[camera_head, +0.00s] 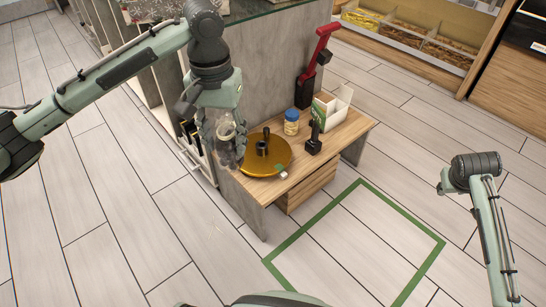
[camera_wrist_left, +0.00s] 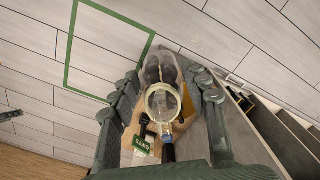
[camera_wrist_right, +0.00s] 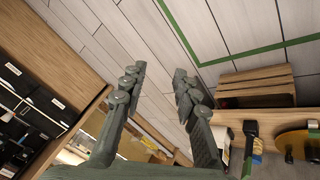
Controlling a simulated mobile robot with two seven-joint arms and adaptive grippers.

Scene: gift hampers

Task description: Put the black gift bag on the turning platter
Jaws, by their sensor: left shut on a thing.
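My left gripper (camera_head: 226,132) hangs at the left edge of the wooden table, shut on a clear container. This clear container (camera_wrist_left: 160,68) shows dark contents and a gold-coloured ring, and sits between the fingers in the left wrist view. The turning platter (camera_head: 278,151) is a round gold disc on the table, just right of the gripper. A dark knob-like piece stands near its middle, and a small white-and-green tag lies at its front edge. The platter also shows in the right wrist view (camera_wrist_right: 291,138). My right gripper (camera_wrist_right: 158,73) is open and empty. I cannot make out a black gift bag.
On the table (camera_head: 338,139) stand a blue-banded jar (camera_head: 291,122), a black hand-held device (camera_head: 314,138), a white-and-green box (camera_head: 328,109) and a red-handled tool (camera_head: 318,54). A grey counter rises behind. A green square (camera_head: 318,216) marks open floor in front.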

